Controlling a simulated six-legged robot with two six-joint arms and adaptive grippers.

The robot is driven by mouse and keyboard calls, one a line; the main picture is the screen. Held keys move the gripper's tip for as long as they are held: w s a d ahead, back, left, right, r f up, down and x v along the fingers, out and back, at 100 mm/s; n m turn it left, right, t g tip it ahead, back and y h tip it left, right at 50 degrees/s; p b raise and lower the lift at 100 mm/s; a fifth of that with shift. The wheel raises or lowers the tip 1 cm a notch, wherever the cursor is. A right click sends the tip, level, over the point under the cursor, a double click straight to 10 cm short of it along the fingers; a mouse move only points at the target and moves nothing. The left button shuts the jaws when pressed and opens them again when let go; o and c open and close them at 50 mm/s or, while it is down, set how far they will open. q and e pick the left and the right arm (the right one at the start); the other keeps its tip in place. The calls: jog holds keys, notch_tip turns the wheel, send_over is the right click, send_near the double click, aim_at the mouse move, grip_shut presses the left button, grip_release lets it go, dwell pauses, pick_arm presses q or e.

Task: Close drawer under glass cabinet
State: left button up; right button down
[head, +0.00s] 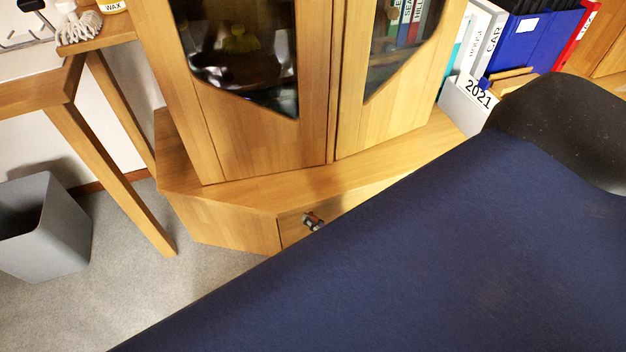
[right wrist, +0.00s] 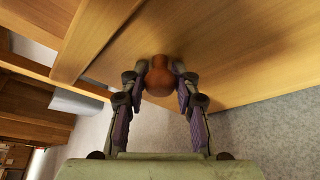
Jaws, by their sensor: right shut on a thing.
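The glass cabinet (head: 262,140) stands on a wooden base in the head view, its two glazed doors shut. The drawer (head: 293,232) is low in the base's front, and much of it is hidden behind a dark blue surface. In the right wrist view, a round brown knob (right wrist: 160,76) sticks out from the wooden drawer front (right wrist: 225,65). My right gripper (right wrist: 160,82) is shut on this knob, one finger on each side. In the head view only the tip of my right gripper (head: 313,221) shows at the drawer. I cannot tell how far the drawer stands out. My left gripper is not in view.
A large dark blue surface (head: 420,250) with a black part (head: 560,125) fills the right foreground. A grey bin (head: 45,228) and a wooden table leg (head: 115,175) stand at left. Binders (head: 530,40) stand at upper right. Carpet (head: 175,290) is clear at lower left.

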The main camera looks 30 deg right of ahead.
jog(key=shift+w+r, duration=0.1)
jog(key=shift+w, duration=0.15)
jog(key=c, duration=1)
grip_release()
jog(key=v, duration=1.2)
jog(key=shift+s, duration=0.15)
